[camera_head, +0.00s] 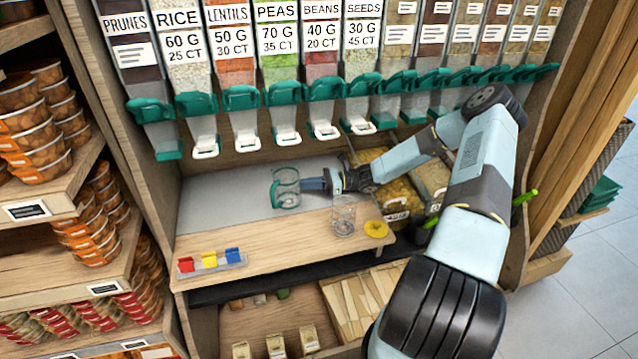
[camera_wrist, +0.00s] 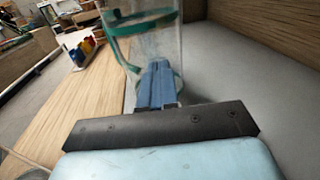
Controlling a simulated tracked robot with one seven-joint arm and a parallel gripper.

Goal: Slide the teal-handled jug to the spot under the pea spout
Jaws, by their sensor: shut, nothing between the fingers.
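The clear jug with teal bands and handle (camera_head: 286,190) stands upright near the line where the grey surface meets the wooden counter. It also shows in the wrist view (camera_wrist: 142,42), partly behind the fingers. My gripper (camera_head: 306,184) is shut and empty, its blue fingertips (camera_wrist: 161,66) close against the jug's right side in the head view. I cannot tell whether they touch it. The pea dispenser (camera_head: 278,68) has a teal lever and a white spout (camera_head: 287,137). In the head view, the jug appears below this spout; exact alignment is unclear.
A clear empty glass (camera_head: 344,218) and a yellow disc (camera_head: 376,229) are on the wooden counter (camera_head: 290,239). Red, yellow and blue clips (camera_head: 209,259) sit at its left front. Bins (camera_head: 392,196) stand to the right. The grey surface (camera_head: 218,207) is bare left of the jug.

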